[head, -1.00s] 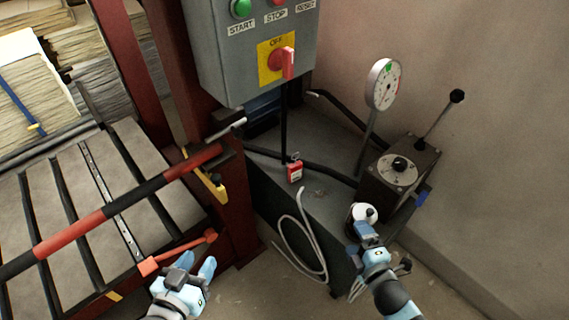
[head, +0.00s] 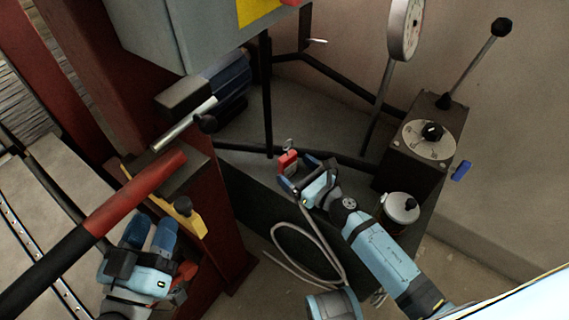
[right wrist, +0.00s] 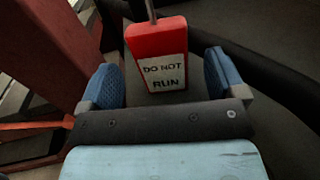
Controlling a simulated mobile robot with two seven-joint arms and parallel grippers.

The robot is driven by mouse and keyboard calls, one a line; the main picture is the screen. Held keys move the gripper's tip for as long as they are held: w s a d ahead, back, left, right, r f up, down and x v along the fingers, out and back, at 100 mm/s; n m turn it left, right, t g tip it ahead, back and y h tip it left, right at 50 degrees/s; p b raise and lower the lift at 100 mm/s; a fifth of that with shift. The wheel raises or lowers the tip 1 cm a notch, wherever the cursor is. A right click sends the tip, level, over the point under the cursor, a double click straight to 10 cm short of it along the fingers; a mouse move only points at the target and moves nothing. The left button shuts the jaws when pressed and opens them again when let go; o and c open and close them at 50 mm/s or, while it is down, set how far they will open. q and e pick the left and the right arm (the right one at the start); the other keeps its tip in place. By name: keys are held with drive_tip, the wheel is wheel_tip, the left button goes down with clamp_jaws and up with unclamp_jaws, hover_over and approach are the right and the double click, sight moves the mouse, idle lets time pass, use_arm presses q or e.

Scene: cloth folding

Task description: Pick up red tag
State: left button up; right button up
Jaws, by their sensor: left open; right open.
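The red tag (head: 288,161) lies on the grey bench top near its front edge in the head view, with a small metal shackle at its top. In the right wrist view the tag (right wrist: 157,52) shows a white label reading "DO NOT RUN". My right gripper (head: 304,178) is open right at the tag. Its two blue fingertips (right wrist: 168,80) stand on either side of the tag's lower part, with a gap visible on both sides. My left gripper (head: 150,238) is open and empty at the lower left, near the red and black bar.
A grey control box (head: 180,30) hangs above the bench. A dial gauge (head: 405,28) and a lever box (head: 425,140) stand to the right. A white-lidded jar (head: 400,207) is right of my right arm. A pale cable loop (head: 290,255) hangs at the front.

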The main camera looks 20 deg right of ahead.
sight(290, 166)
drive_tip(key=x, duration=0.5)
drive_tip(key=shift+w, duration=0.15)
drive_tip(key=shift+c, duration=0.2)
drive_tip(key=c, duration=1)
